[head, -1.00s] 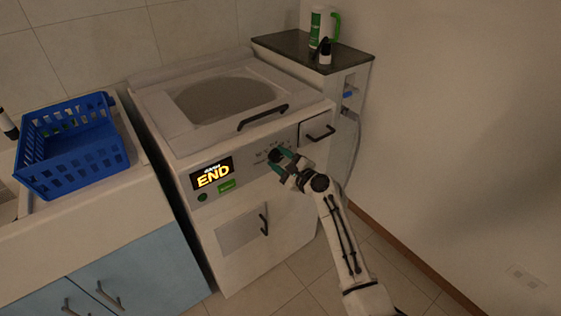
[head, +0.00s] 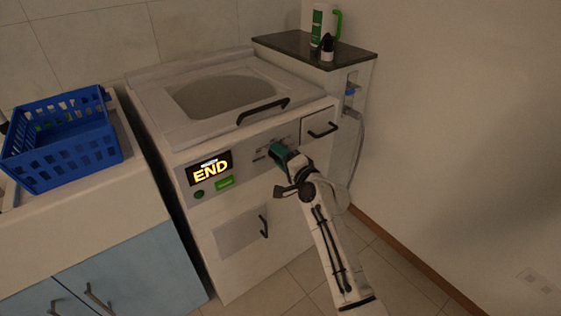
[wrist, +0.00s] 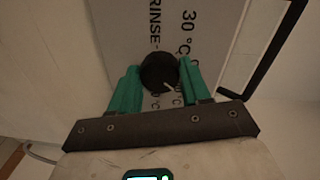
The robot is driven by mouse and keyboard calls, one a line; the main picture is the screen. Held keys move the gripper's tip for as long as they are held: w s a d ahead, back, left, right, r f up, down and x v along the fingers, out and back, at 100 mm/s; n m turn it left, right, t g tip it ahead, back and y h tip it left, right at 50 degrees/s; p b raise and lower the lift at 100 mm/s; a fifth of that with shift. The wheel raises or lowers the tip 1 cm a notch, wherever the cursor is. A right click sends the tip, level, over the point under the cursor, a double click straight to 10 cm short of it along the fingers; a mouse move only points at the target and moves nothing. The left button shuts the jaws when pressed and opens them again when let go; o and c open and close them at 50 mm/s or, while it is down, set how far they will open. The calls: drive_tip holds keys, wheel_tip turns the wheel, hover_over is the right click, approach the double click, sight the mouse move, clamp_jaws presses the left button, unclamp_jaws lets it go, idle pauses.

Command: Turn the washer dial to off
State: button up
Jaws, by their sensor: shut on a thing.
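The washer (head: 190,128) is a white top-loader with its display (head: 209,170) lit and reading "END". Its black round dial (wrist: 158,70) shows in the wrist view, on a grey panel with printed labels such as "RINSE" and "30 °C". A white mark on the dial points to the lower right of that view. My gripper (wrist: 157,82) has its green fingers on both sides of the dial and is shut on it. In the head view my gripper (head: 282,153) is at the front panel, right of the display, and hides the dial.
A green button (head: 224,183) and a dark round button (head: 199,194) sit below the display. A black lid handle (head: 263,111) and a drawer handle (head: 323,131) stick out nearby. A blue basket (head: 65,152) stands on the left counter. The wall is close on the right.

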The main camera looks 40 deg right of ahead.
drive_tip(key=shift+f+n+h+b, duration=0.2)
drive_tip(key=shift+n+b, duration=1.1)
drive_tip(key=shift+n, duration=0.5)
drive_tip(key=shift+f+n+h+b, duration=0.1)
drive_tip(key=shift+f+n+b, duration=0.1)
drive_tip(key=shift+n+b, duration=1.35)
drive_tip(key=shift+n, duration=0.45)
drive_tip(key=o, duration=1.1)
drive_tip(key=shift+r, duration=0.15)
drive_tip(key=shift+c, duration=0.2)
drive_tip(key=s+p, duration=0.1)
drive_tip(key=s, duration=0.9)
drive_tip(key=shift+s+a+r, duration=0.15)
drive_tip(key=shift+s+a, duration=0.15)
drive_tip(key=shift+s, duration=0.1)
